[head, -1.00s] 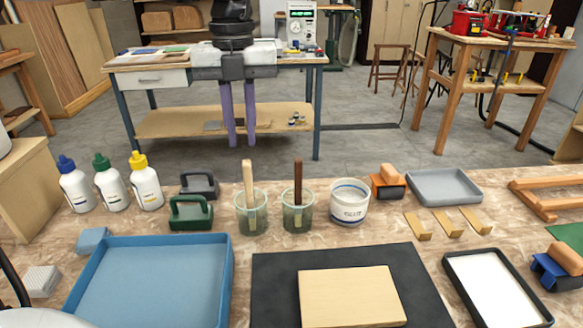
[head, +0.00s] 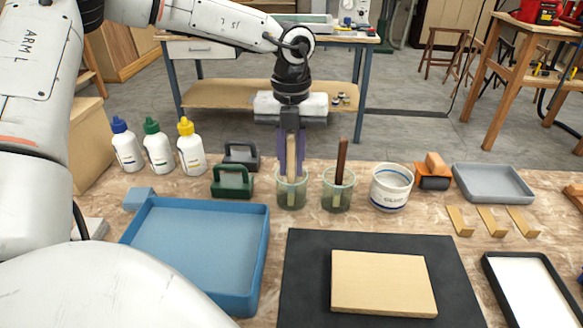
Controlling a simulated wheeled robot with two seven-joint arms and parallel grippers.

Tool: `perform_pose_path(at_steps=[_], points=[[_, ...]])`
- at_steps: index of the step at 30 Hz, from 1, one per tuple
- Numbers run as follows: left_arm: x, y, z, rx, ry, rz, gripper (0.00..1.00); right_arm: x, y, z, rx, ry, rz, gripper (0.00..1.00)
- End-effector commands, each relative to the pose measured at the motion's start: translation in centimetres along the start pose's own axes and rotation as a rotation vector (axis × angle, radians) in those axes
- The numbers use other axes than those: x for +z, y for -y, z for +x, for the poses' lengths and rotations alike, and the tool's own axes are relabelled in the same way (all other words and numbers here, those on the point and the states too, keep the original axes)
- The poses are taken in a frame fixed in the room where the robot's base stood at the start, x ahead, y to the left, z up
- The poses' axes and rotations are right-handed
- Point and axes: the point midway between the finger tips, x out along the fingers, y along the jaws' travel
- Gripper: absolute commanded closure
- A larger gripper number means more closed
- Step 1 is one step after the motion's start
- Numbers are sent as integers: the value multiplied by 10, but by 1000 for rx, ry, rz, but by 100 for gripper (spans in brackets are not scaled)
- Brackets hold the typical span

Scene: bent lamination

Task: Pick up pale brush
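The pale brush (head: 291,158) stands in a greenish clear cup (head: 291,192), its light wooden handle pointing up. My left gripper (head: 291,152) points straight down over this cup. Its purple fingers are on either side of the upper handle, close to it. Whether they press on the handle I cannot tell. The brush's lower end is inside the cup. A dark-handled brush (head: 342,155) stands in a second similar cup (head: 338,194) just to the right. My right gripper is not in view.
A white glue tub (head: 391,190) stands right of the cups. Green (head: 232,182) and dark grey (head: 241,154) handled blocks sit to the left, beside several bottles (head: 159,152). A blue tray (head: 200,245) and a black mat (head: 300,285) with a wooden board (head: 383,282) lie in front.

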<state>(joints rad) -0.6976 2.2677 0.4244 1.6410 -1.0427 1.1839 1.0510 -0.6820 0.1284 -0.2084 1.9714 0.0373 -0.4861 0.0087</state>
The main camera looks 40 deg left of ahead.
Motion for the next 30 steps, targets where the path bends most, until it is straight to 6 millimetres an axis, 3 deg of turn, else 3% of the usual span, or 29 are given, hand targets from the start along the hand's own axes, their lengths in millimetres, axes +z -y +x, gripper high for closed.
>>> perform_pose_path(at_steps=[4, 12, 16, 23, 26, 30], points=[[0, 0, 17, 0, -1, 1, 83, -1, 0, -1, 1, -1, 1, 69], [0, 0, 20, -1, 0, 1, 83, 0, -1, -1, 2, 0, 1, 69], [0, 0, 20, -1, 0, 1, 100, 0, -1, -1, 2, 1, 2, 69], [0, 0, 20, -1, 1, 1, 100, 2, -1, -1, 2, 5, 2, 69], [1, 1, 16, -2, 3, 1, 100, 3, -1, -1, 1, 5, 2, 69], [1, 1, -3, -3, 5, 0, 100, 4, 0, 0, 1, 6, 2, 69]])
